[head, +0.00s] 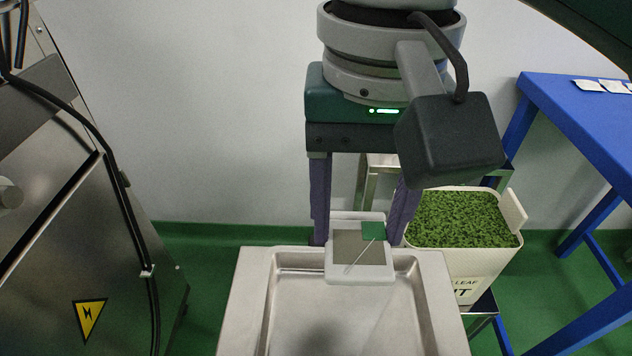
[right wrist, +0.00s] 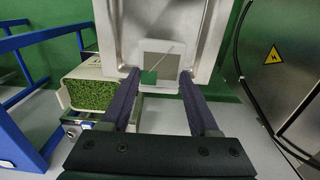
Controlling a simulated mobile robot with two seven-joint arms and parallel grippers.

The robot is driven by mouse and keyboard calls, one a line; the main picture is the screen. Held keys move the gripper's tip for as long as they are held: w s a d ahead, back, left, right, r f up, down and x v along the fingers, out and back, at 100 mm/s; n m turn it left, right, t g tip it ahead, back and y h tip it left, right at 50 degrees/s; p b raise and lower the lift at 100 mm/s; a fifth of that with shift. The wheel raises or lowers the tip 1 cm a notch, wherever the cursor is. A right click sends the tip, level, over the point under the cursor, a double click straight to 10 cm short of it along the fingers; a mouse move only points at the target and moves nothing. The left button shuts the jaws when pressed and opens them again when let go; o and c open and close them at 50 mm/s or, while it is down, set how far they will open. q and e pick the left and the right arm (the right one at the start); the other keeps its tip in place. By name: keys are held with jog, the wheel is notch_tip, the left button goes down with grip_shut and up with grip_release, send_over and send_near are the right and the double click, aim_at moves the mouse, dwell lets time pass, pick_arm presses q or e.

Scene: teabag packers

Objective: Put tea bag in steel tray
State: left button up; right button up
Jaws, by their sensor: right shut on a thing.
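The tea bag (head: 345,248) is a pale square with a grey middle, a thin string and a green tag. My right gripper (head: 357,238) points down and is shut on it, one finger at each side. In the right wrist view the tea bag (right wrist: 174,68) sits between the two fingertips (right wrist: 159,76). The steel tray (head: 249,300) is a shallow rectangular tray in the lower middle. The tea bag overlaps its far rim in the head view, and a dark shadow lies on the tray floor. The tray also shows in the right wrist view (right wrist: 106,32). My left gripper is out of view.
A white bin of green leaf (head: 462,218) stands right of the tray. A blue table (head: 575,105) with several pale packets (head: 602,86) is at the far right. A steel machine (head: 75,225) with a yellow warning sign (head: 89,318) stands at the left.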

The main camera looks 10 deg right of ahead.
jog(key=b, duration=0.4)
send_over(344, 317)
notch_tip(344, 317, down, 13)
jog(key=shift+s+r, duration=0.1)
notch_tip(344, 317, down, 4)
jog(key=shift+r+b, duration=0.15)
jog(key=shift+b, duration=0.7)
jog(key=shift+f, duration=0.2)
jog(key=shift+f, duration=0.15)
jog(key=o, duration=1.3)
